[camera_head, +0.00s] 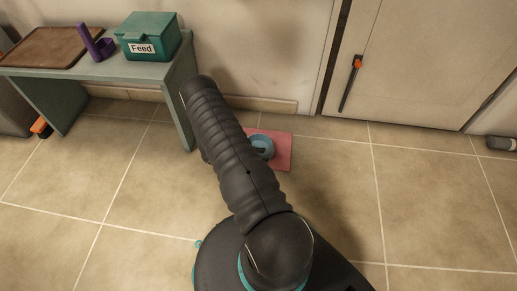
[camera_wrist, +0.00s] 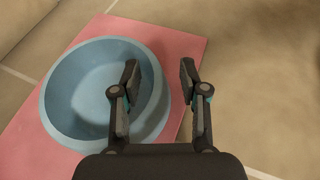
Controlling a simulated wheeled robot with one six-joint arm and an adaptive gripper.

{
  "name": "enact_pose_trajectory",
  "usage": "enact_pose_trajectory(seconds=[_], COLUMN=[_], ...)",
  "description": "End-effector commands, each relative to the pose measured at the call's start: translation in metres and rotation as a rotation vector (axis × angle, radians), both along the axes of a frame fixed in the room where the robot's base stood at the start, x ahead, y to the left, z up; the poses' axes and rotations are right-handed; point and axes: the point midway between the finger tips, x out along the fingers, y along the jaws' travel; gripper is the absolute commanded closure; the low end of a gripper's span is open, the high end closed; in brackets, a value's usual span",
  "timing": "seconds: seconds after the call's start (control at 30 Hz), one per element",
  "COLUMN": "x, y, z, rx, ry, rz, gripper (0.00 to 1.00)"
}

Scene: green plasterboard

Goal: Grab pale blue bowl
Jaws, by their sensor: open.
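The pale blue bowl (camera_head: 264,144) sits on a pink mat (camera_head: 284,158) on the floor, partly hidden behind my arm in the head view. In the wrist view the bowl (camera_wrist: 72,95) is upright and looks empty, left of centre on the mat (camera_wrist: 190,45). My gripper (camera_wrist: 158,72) is open. Its left finger shows over the bowl's inside and its right finger shows outside the bowl, so the bowl's right rim lies between them in the picture. I cannot tell how high the fingers are above the rim. The head view hides my gripper behind the arm.
A green-grey bench (camera_head: 110,68) stands at the upper left with a teal Feed box (camera_head: 150,38), a purple object (camera_head: 97,43) and a brown tray (camera_head: 42,47). A door (camera_head: 430,60) is at the back right.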

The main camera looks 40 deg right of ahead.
Motion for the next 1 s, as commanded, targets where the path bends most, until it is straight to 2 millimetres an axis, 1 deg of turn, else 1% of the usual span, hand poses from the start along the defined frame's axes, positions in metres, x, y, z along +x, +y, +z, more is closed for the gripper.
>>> enact_pose_trajectory(seconds=[0.1, 0.3, 0.37, 0.4, 0.47, 0.5, 0.83, 1.0], x=[-0.0021, -0.0021, -0.0022, -0.0021, -0.0021, -0.0021, -0.0020, -0.0016], y=[-0.0042, -0.0043, -0.0042, -0.0042, -0.0042, -0.0042, -0.0043, -0.0044], z=[-0.0020, -0.0021, -0.0021, -0.0020, -0.0020, -0.0020, -0.0014, 0.0057], rx=[0.000, 0.000, 0.000, 0.000, 0.000, 0.000, 0.000, -0.001], ry=[-0.001, -0.002, -0.001, 0.000, 0.000, 0.000, -0.001, -0.001], rz=[0.000, 0.001, 0.000, 0.000, 0.000, 0.000, 0.000, 0.001], gripper=[0.56, 0.56, 0.71, 0.81, 0.96, 1.00, 1.00, 1.00])
